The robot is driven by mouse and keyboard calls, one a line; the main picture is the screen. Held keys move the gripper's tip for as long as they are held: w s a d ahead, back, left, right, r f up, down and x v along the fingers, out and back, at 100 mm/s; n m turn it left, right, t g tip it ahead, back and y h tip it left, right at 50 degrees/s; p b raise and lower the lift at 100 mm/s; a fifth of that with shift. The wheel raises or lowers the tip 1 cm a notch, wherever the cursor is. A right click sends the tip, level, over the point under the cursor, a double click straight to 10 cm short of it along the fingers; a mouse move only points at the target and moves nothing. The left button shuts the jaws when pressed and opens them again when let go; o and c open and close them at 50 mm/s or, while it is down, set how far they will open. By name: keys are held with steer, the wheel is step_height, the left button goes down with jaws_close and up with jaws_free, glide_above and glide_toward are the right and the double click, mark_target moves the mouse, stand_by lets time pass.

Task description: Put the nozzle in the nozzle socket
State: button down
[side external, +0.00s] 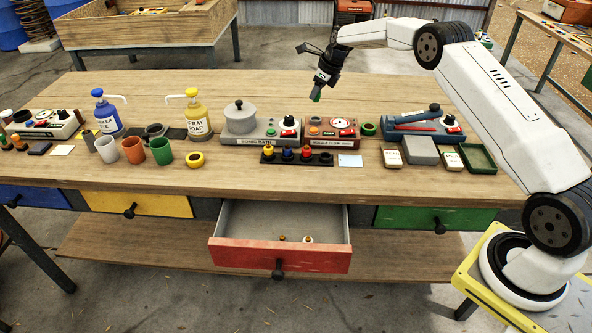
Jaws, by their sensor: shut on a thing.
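My gripper (319,88) hangs above the back part of the bench, pointing down. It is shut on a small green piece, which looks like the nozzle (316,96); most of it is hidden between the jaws. A low black rack (268,158) stands near the middle of the bench and holds a yellow, a blue and a red piece. A dark round place at its right end (326,157) looks empty, and I cannot tell whether it is the nozzle socket. A green ring (368,129) sits at the right of the gauge unit (333,131). The nozzle is apart from all of these.
A sonic bath unit with a grey lidded pot (239,117) stands left of the gauge unit. Yellow (196,115) and blue (106,113) pump bottles stand further left. The red-fronted drawer (280,255) is open below the front edge.

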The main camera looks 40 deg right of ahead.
mark_target(311, 118)
steer(key=shift+f, duration=3.2)
steer(key=shift+f, duration=0.4)
jaws_free()
stand_by(0.4)
steer(key=shift+r, duration=0.2)
steer(key=shift+r, duration=3.8)
